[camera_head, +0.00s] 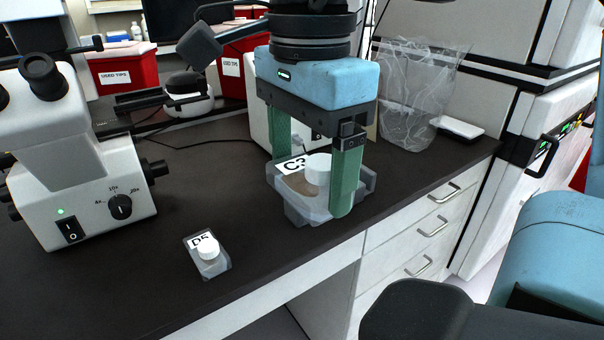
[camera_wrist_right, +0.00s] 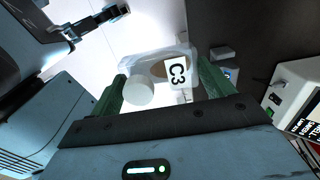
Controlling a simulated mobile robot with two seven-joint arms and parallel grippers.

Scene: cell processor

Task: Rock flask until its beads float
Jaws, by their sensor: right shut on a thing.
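The clear flask labelled C3 (camera_head: 300,208), with a white cap (camera_head: 318,170), is between the green fingers of my right gripper (camera_head: 312,186). The fingers are shut on its sides. A brownish patch (camera_head: 297,184) shows inside it near the label. Single beads are too small to make out. The right wrist view also shows the C3 flask (camera_wrist_right: 176,54), with its cap (camera_wrist_right: 139,91), between the fingers of the right gripper (camera_wrist_right: 163,78). I cannot tell whether it touches the bench. My left gripper is not in view.
A smaller flask labelled D5 (camera_head: 209,262) stands on the dark bench (camera_head: 120,285) near its front edge. A microscope (camera_head: 75,170) stands at left. A clear bag (camera_head: 410,95) and red bins (camera_head: 125,72) stand behind.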

